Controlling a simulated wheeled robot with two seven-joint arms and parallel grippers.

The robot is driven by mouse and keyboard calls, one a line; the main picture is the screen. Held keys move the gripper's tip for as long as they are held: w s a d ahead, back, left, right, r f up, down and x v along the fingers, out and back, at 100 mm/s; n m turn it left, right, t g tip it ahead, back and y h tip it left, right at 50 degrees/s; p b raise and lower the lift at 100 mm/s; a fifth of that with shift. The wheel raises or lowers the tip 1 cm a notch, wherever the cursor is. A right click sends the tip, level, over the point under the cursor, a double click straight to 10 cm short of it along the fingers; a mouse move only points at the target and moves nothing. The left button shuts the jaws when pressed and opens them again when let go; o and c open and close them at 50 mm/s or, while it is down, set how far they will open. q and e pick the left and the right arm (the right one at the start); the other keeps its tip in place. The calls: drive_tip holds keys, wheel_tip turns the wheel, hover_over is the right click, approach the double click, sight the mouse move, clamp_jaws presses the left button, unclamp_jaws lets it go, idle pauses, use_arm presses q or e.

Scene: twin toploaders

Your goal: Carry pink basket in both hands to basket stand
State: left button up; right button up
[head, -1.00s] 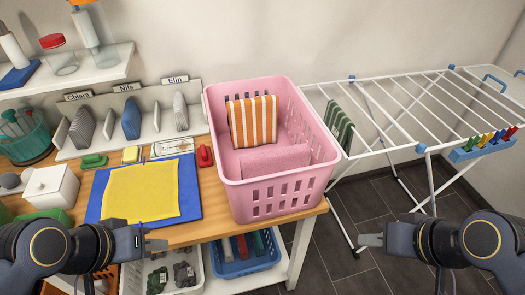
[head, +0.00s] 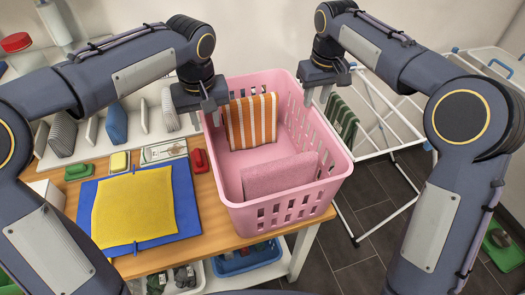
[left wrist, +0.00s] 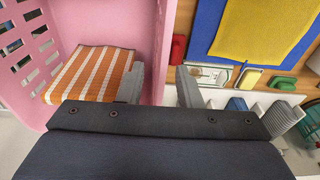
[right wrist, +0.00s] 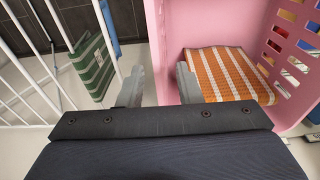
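The pink basket (head: 290,210) stands upright on the right end of the wooden table, holding an orange-striped cloth (head: 251,121) and a pink folded cloth (head: 279,176). My left gripper (head: 211,117) is open at the basket's left wall; in the left wrist view its fingers (left wrist: 160,86) straddle the pink wall, one inside and one outside. My right gripper (head: 316,102) is open at the right wall; in the right wrist view its fingers (right wrist: 160,86) straddle that wall likewise. Whether the fingers touch the basket I cannot tell. I cannot make out a basket stand.
A white drying rack (head: 391,123) with a green striped cloth (head: 341,117) stands close to the basket's right. A blue mat (head: 199,225) with a yellow cloth (head: 133,208) lies left of it. Open tiled floor (head: 367,248) shows at the front right.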

sight(312, 111)
drive_tip(key=shift+s, duration=0.1)
use_arm(q)
drive_tip(key=shift+f, duration=0.1)
use_arm(e)
drive_tip(key=shift+f, duration=0.1)
